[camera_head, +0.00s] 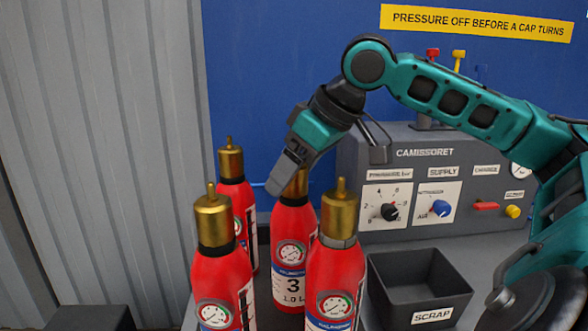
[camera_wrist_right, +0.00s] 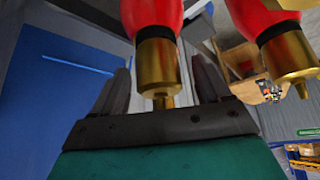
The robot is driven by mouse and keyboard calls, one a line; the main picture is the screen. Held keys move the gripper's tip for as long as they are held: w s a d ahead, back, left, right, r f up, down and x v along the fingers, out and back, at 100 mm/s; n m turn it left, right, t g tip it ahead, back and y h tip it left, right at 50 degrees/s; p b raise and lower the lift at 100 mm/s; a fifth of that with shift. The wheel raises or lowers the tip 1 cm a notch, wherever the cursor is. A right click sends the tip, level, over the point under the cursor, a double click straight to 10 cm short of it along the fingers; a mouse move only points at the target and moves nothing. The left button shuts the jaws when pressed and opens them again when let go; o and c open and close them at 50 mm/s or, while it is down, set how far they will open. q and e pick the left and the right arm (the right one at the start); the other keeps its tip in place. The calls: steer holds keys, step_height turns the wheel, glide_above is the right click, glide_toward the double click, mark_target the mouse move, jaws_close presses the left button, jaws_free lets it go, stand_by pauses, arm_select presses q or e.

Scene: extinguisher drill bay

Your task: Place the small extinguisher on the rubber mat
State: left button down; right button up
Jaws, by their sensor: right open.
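Several red extinguishers with brass caps stand close together at the lower middle of the head view. The one marked "3" and "1.0 L" (camera_head: 291,270) is partly behind the front right one (camera_head: 337,275). I cannot tell for sure which is the small extinguisher. My right gripper (camera_head: 286,182) is at the cap of the "3" one, coming from above. In the right wrist view, its open fingers (camera_wrist_right: 162,88) stand either side of a brass cap (camera_wrist_right: 158,68), with gaps showing. No rubber mat is recognizable. My left gripper is out of view.
A front left extinguisher (camera_head: 218,275) and a back left one (camera_head: 232,195) stand close beside the gripper. A grey control panel (camera_head: 430,160) is behind on the right. A dark scrap bin (camera_head: 415,290) sits right of the extinguishers. A corrugated wall is at left.

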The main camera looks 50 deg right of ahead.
steer(key=shift+s+r, duration=0.1)
steer(key=shift+r, duration=0.3)
steer(key=v, duration=1.1)
steer(key=shift+s+r+p, duration=0.2)
steer(key=shift+p, duration=0.15)
steer(key=shift+d, duration=0.1)
